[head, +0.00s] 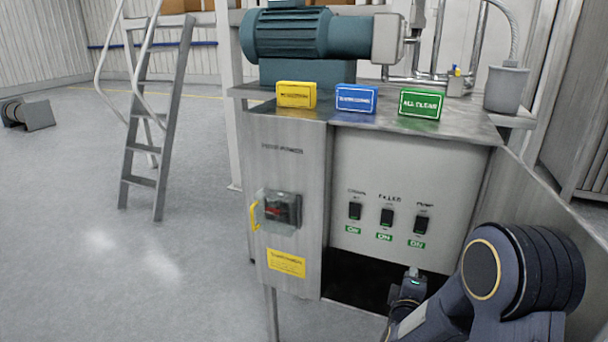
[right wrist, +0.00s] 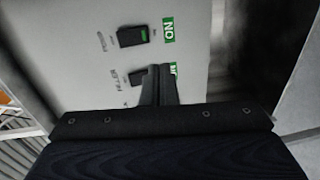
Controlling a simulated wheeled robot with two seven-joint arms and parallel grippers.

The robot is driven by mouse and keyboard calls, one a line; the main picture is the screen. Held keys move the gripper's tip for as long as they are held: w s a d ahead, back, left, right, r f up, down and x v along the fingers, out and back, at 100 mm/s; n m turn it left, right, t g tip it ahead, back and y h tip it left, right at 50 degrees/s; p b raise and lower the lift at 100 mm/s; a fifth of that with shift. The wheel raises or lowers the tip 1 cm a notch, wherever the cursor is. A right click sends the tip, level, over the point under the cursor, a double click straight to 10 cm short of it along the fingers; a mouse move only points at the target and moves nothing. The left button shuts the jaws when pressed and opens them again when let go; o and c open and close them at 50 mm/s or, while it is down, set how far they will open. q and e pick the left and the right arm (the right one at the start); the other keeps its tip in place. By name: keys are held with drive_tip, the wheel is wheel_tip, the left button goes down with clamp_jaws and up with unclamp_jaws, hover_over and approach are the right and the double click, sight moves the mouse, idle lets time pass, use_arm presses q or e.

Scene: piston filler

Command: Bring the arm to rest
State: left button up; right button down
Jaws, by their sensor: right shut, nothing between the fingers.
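My right arm comes in from the lower right in the head view. Its gripper (head: 412,274) is just below the switch panel (head: 407,170), in front of the dark opening. In the right wrist view my right gripper (right wrist: 158,72) is shut and empty, its fingers in front of the panel and partly covering the filler switch (right wrist: 137,77). Whether the fingers touch the panel I cannot tell. My left gripper is not in view.
Yellow, blue and green signs (head: 421,104) stand on top. An open door (head: 530,205) bounds the right.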

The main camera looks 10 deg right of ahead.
drive_tip(key=s+a+r+m+g+y, duration=0.45)
drive_tip(key=s+a+m+y, duration=0.35)
drive_tip(key=s+a+y, duration=0.3)
drive_tip(key=s+a+m+g+y, duration=0.25)
drive_tip(key=s+m+g, duration=0.2)
drive_tip(key=s, duration=1.35)
wheel_tip(320, 180, up, 17)
drive_tip(key=p, duration=1.8)
drive_tip(key=shift+s+r+h, duration=0.15)
drive_tip(key=shift+s+h, duration=0.05)
drive_tip(key=shift+h, duration=0.25)
drive_tip(key=shift+a+m, duration=0.1)
drive_tip(key=shift+m, duration=0.15)
